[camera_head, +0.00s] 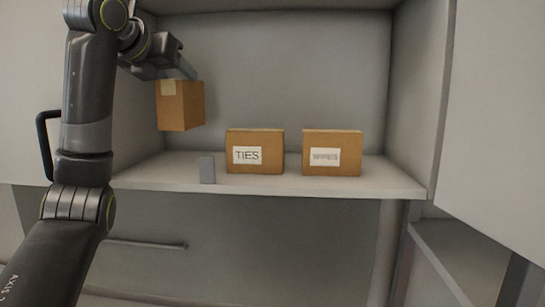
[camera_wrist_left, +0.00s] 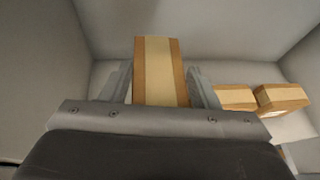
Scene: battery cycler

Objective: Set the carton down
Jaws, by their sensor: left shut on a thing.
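A small brown carton (camera_head: 180,107) with a pale tape strip hangs from my left gripper (camera_head: 187,74) at the left of the open cabinet. It is held above the shelf (camera_head: 270,182), with a gap under it. In the left wrist view the carton (camera_wrist_left: 160,70) sits between the two fingers of the left gripper (camera_wrist_left: 162,88), which is shut on it. My right gripper is in neither view.
A small grey plate (camera_head: 206,169) stands at the shelf's front edge. The cabinet's side wall is close on the left.

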